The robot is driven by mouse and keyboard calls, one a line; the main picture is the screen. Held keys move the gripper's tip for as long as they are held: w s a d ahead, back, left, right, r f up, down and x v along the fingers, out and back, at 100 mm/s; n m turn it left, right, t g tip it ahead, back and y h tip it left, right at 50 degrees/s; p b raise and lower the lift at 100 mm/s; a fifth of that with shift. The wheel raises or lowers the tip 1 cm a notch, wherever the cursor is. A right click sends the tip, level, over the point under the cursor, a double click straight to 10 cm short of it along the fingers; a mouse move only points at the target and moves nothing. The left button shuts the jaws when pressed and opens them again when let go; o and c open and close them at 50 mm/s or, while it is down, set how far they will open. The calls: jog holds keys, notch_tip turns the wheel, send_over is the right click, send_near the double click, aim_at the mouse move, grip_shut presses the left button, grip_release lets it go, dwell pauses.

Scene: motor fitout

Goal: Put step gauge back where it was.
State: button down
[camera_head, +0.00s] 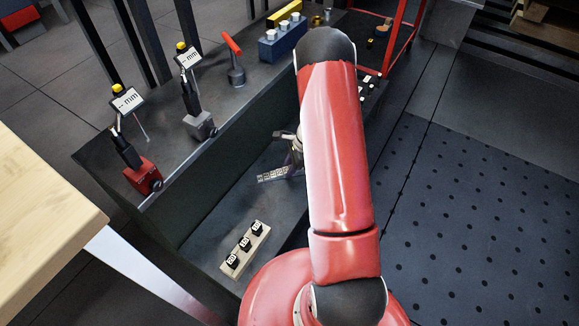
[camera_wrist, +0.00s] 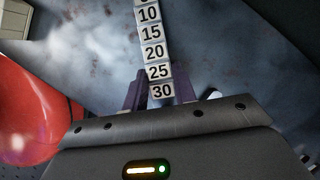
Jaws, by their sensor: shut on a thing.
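The step gauge (camera_wrist: 152,50) is a row of pale metal blocks marked 10, 15, 20, 25 and 30 in the wrist view. My gripper (camera_wrist: 150,92) is shut on it near the 30 end, with purple fingers either side. In the head view the step gauge (camera_head: 274,175) points out to the left of my gripper (camera_head: 296,160), over the dark lower shelf (camera_head: 215,210). My arm hides much of the gripper there. I cannot tell whether the gauge touches the shelf.
A pale block with several black numbered pieces (camera_head: 245,248) sits on the shelf's near end. Digital indicators on a red base (camera_head: 143,177) and a grey base (camera_head: 200,126) stand on the upper ledge, with a blue block (camera_head: 283,40) farther back. A wooden tabletop (camera_head: 40,220) is left.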

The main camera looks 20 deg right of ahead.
jog(key=shift+f, duration=0.15)
jog(key=c, duration=1)
grip_release()
jog(key=shift+c, duration=0.2)
